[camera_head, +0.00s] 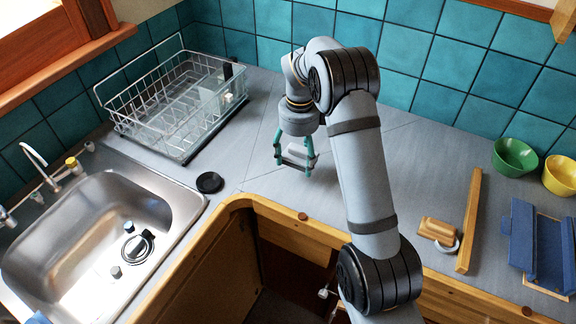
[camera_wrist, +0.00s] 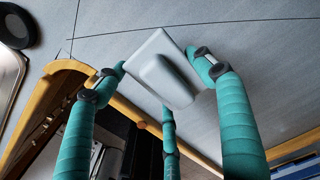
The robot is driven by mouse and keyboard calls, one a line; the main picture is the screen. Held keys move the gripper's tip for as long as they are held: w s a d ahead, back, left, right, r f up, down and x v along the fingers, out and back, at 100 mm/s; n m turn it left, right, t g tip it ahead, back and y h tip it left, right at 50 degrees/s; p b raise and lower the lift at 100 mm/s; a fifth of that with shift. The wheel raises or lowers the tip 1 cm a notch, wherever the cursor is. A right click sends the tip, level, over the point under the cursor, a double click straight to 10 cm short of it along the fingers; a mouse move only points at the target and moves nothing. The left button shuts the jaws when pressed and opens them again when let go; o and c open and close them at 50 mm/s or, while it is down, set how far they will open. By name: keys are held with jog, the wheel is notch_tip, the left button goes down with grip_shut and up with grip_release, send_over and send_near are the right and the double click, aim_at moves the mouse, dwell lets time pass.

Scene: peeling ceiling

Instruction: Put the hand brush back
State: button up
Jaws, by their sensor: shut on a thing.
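My gripper (camera_head: 294,166) is over the counter near the inner corner, its teal fingers pointing down. It is shut on a pale grey block (camera_wrist: 160,70) with a raised rounded grip along its top. The block (camera_head: 296,151) shows small between the fingers in the head view. In the wrist view, the fingers close around its edges. I see no bristles on it, so I cannot tell for sure that it is the hand brush. I cannot tell whether its underside touches the counter. A small wooden piece (camera_head: 437,229) lies on the right counter beside a pale round thing.
A wire dish rack (camera_head: 172,105) stands at the back left, with the steel sink (camera_head: 110,230) in front. A black disc (camera_head: 209,182) lies near the sink. A wooden bar (camera_head: 469,222), blue tray (camera_head: 522,235), green bowl (camera_head: 514,156) and yellow bowl (camera_head: 562,174) are right. Counter behind my gripper is clear.

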aim_at(290, 165)
jog(key=shift+a+f+p, duration=0.2)
jog(key=shift+a+f, duration=0.2)
jog(key=shift+a, duration=0.2)
jog(key=shift+a+f+p, duration=0.15)
jog(key=shift+a+f, duration=0.2)
jog(key=shift+a, duration=0.2)
notch_tip(290, 165, down, 3)
jog(key=shift+f+p, duration=0.1)
jog(key=shift+p, duration=0.65)
jog(key=shift+f, duration=0.4)
jog(key=shift+f, duration=0.1)
jog(key=shift+f+b, duration=0.15)
jog(key=shift+b, duration=0.15)
jog(key=o, duration=1.9)
jog(key=shift+o, duration=0.2)
